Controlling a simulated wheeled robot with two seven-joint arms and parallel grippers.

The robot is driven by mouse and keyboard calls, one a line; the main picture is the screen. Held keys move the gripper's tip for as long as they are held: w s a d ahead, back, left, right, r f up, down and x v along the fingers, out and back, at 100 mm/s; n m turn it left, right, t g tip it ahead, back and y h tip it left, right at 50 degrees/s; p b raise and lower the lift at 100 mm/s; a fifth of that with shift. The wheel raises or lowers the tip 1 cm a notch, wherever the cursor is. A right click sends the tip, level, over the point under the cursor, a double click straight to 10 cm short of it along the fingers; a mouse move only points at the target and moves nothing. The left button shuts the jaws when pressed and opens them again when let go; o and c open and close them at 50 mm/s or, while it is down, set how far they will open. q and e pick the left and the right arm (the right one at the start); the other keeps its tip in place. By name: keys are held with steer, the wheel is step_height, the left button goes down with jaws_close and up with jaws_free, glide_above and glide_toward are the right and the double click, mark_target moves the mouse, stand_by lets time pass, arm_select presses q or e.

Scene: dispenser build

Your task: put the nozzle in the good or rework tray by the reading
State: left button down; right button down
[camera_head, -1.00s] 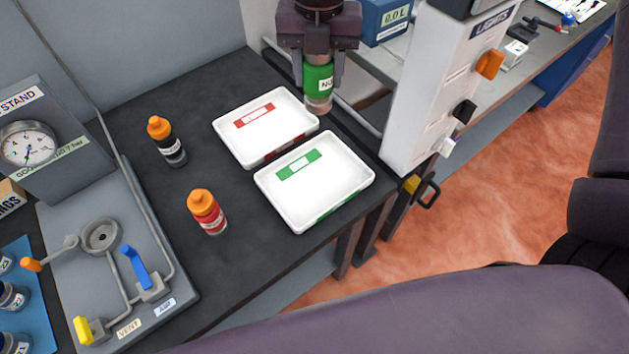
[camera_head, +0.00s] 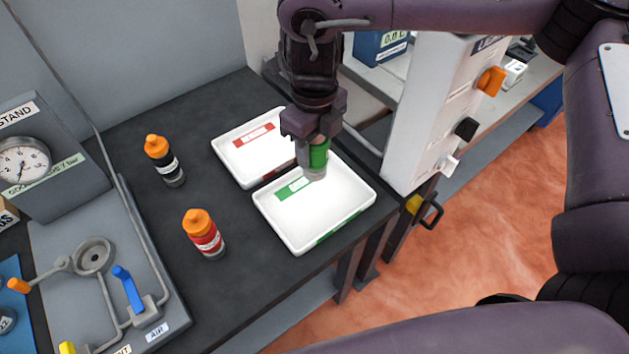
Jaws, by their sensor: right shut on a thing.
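My right gripper (camera_head: 312,140) is shut on the nozzle (camera_head: 319,157), a green-banded piece with a grey lower end. It holds the nozzle upright over the back part of the tray with the green label (camera_head: 330,215). I cannot tell whether the nozzle's lower end touches the tray floor. The tray with the red label (camera_head: 232,160) lies just behind it, empty where I can see, partly hidden by the gripper. The gauge (camera_head: 22,163) stands on the test stand at the left, its needle at the lower part of the dial. My left gripper is not in view.
A black bottle (camera_head: 166,165) and a red bottle (camera_head: 205,238), both with orange caps, stand left of the trays. A test fixture (camera_head: 95,255) with a blue lever is at the left. A white switch column (camera_head: 425,120) rises right of the trays.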

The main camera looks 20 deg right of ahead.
step_height(320, 180, down, 9)
steer(key=shift+a+f+b, duration=0.1)
steer(key=shift+f+b, duration=0.1)
steer(key=shift+b, duration=0.15)
steer(key=shift+f, duration=0.4)
steer(key=shift+f, duration=0.15)
steer(key=c, duration=0.8)
jaws_free()
steer(key=shift+o, duration=0.2)
steer(key=shift+s, duration=0.1)
